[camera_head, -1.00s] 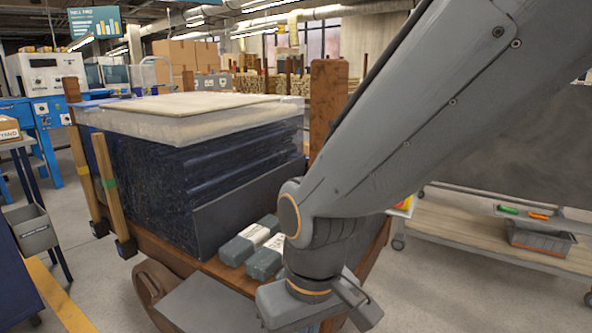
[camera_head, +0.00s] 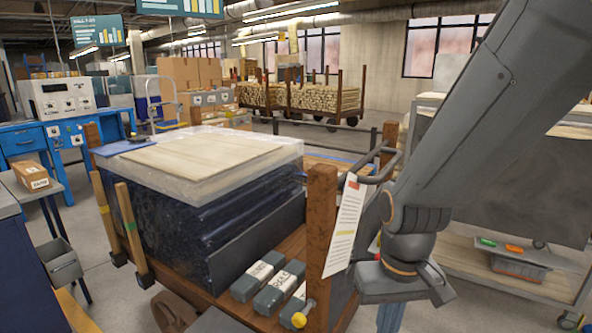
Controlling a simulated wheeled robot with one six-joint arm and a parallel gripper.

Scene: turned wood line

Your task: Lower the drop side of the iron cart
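The rust-brown iron cart (camera_head: 292,243) stands in front of me, with a tall corner post (camera_head: 320,215) at its near right. A yellow knob (camera_head: 299,320) shows low beside that post. A dark grey panel (camera_head: 258,240) stands upright against the load on the deck; I cannot tell whether it is the drop side. My gripper (camera_head: 415,292) is at the right of the post, apart from the yellow knob in the picture. Its fingers are seen edge-on and partly hidden by its body, so its opening is unclear. Nothing is visibly held.
A plastic-wrapped dark stack (camera_head: 170,215) topped with plywood fills the cart's left. Several grey blocks (camera_head: 285,285) lie on its deck. A paper tag (camera_head: 344,225) hangs by the post. Wooden stakes (camera_head: 130,232) stand at left. A shelf rack (camera_head: 510,245) is at right.

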